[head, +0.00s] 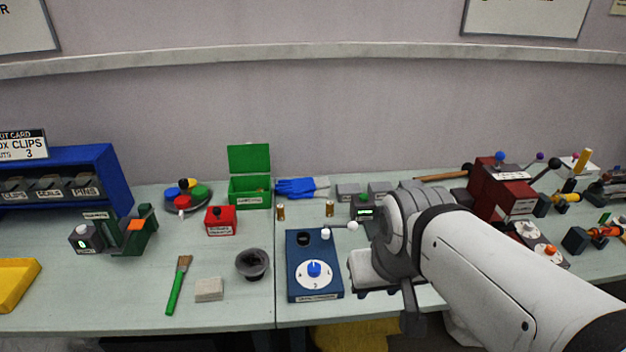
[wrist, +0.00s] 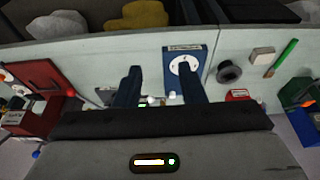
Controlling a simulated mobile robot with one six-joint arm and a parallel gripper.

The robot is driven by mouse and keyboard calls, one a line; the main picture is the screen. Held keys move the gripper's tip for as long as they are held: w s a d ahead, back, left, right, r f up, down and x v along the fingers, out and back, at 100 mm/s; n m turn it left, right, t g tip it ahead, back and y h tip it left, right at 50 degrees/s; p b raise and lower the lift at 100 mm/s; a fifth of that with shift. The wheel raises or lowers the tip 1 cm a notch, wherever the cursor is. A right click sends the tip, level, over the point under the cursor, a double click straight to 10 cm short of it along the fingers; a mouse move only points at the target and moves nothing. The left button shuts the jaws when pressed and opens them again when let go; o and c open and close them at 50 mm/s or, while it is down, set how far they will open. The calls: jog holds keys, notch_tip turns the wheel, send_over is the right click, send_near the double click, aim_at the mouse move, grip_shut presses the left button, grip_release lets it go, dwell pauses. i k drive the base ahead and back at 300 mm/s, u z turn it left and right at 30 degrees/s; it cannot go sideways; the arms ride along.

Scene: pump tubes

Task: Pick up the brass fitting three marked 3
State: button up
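Two small brass-coloured cylinders stand on the bench in the head view. No mark 3 can be read on either, so I cannot tell which is fitting three. My gripper (wrist: 160,85) shows in the wrist view with its two dark fingers well apart and nothing held between them. No brass fitting is clear in the wrist view. In the head view my arm covers the bench right of the dial box.
The blue dial box (head: 315,287) has a lever with a white knob. A green open box (head: 249,191), red box (head: 221,221), dark cup (head: 252,264) and brush (head: 178,285) lie left. A dark red machine (head: 497,193) stands right.

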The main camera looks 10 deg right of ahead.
aim_at(330, 213)
jog(key=i, duration=0.1)
jog(key=k, duration=1.2)
jog(key=z, duration=0.45)
jog(key=i, duration=1.95)
jog(key=u, duration=0.8)
